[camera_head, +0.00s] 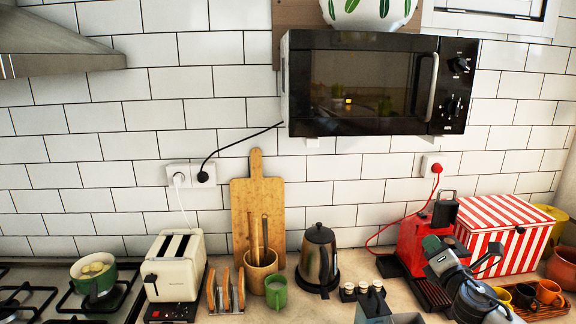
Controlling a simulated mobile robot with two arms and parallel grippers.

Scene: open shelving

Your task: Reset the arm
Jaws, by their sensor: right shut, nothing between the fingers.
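My right arm (448,266) comes in at the lower right, folded in front of the red coffee machine (412,246). My right gripper (493,256) shows as dark, thin fingers in front of the red-and-white striped box (505,222). It is shut, with nothing held. I cannot tell whether it touches the box.
A cream toaster (172,270), wooden utensil cup (260,272), green mug (276,291) and dark kettle (318,258) stand on the counter. Orange cups (548,292) sit at the right. A black microwave (370,85) hangs above. A stove (60,300) is at the left.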

